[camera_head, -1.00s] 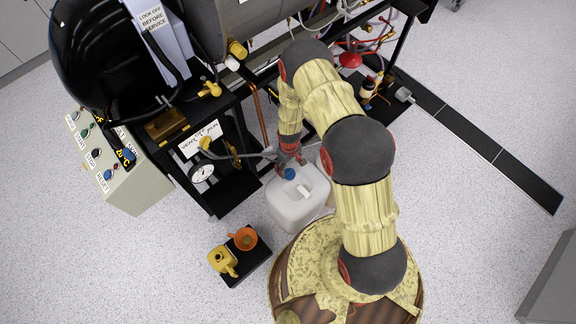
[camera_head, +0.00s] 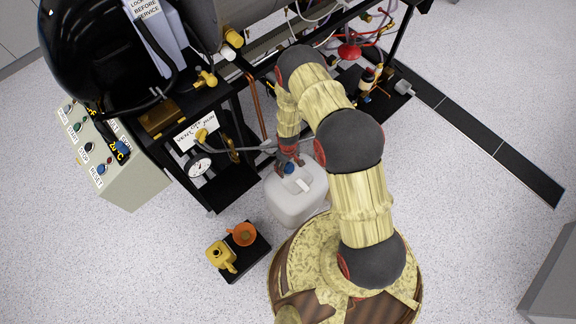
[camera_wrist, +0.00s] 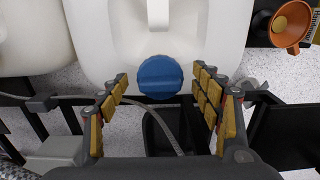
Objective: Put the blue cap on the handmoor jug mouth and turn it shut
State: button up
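The white jug (camera_head: 294,204) stands on the floor beside the black frame. The blue cap (camera_head: 289,168) is at the top of the jug near its back edge, where the mouth is; how far it is seated cannot be told. In the wrist view the round cap (camera_wrist: 160,77) with a raised bar lies at the edge of the white jug (camera_wrist: 205,40). My gripper (camera_wrist: 160,76) is open, its yellow-padded fingers on either side of the cap with visible gaps. In the head view my gripper (camera_head: 289,160) is at the cap and partly covers it.
An orange funnel (camera_head: 243,234) and a yellow can (camera_head: 221,256) sit on a black tray left of the jug. The black frame (camera_head: 232,190) with a gauge and grey hose is close behind. Another white container (camera_wrist: 30,40) shows in the wrist view.

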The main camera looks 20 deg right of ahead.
jog(key=c, duration=1.6)
jog(key=m+b, duration=0.1)
jog(key=m, duration=0.5)
grip_shut()
jog(key=m, duration=0.6)
jog(key=shift+b, duration=0.35)
jog(key=shift+m, duration=0.5)
jog(key=o, duration=1.6)
grip_release()
jog(key=o, duration=0.4)
jog(key=shift+r, duration=0.15)
